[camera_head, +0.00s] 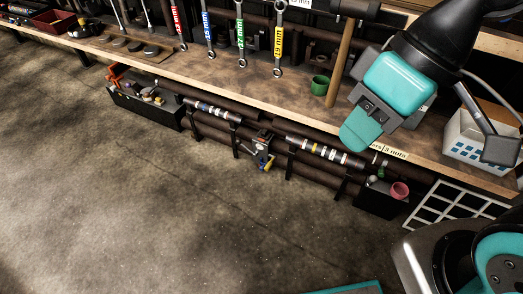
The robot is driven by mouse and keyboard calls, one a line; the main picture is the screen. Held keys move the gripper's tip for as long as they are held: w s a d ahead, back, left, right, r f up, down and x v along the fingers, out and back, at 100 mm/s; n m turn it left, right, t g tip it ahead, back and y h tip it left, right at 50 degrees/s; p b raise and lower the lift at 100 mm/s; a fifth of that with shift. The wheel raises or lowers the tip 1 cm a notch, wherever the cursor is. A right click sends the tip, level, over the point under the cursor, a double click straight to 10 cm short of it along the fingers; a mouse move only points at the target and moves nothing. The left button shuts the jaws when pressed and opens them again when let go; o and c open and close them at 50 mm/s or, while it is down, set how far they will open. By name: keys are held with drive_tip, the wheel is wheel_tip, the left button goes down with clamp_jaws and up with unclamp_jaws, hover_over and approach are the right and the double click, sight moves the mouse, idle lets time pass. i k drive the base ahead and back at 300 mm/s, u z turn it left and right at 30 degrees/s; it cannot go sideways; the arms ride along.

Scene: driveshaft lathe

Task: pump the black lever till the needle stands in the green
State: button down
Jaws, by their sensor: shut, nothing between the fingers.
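My gripper (360,134) hangs at the upper right, in front of the workbench edge, its teal end pointing down. It is shut and appears empty. It hides part of the bench behind it. I cannot make out a black lever, a needle or a green gauge zone in this view.
The wooden workbench (185,66) runs across the top. Several wrenches with coloured size labels hang above it, one yellow (278,42). Below the bench are shafts (325,150), a black tool bin (147,105) and a white grid rack (452,207). The concrete floor (150,210) is clear.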

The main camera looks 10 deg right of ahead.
sight(238, 142)
drive_tip(key=k, duration=0.65)
drive_tip(key=u, duration=0.45)
drive_tip(key=i, duration=0.95)
drive_tip(key=u, duration=0.5)
drive_tip(key=i, duration=0.55)
drive_tip(key=u, duration=0.15)
